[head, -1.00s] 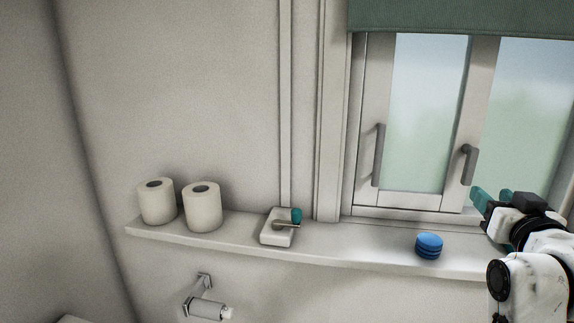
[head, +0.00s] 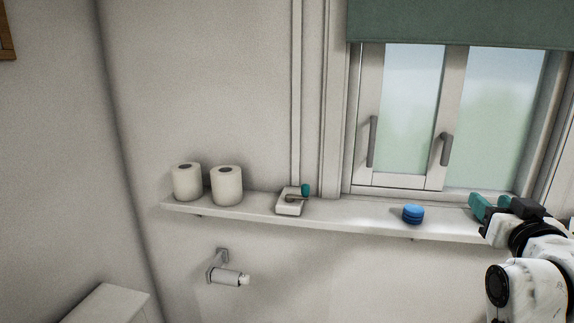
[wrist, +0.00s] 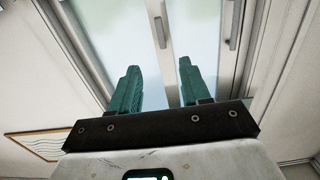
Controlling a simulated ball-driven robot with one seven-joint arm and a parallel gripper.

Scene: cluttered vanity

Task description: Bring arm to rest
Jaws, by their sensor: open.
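My gripper (head: 490,203) is at the right of the head view, in front of the right end of the shelf and the window. In the wrist view its two teal fingers (wrist: 158,90) stand apart with nothing between them, and the window shows beyond them. A blue round ridged object (head: 413,213) sits on the shelf to the left of my gripper, apart from it.
The narrow wall shelf (head: 345,214) also bears two paper rolls (head: 227,187) and a white block (head: 289,207) with a teal-tipped item (head: 305,190) on it. The window (head: 405,115) has two handles.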

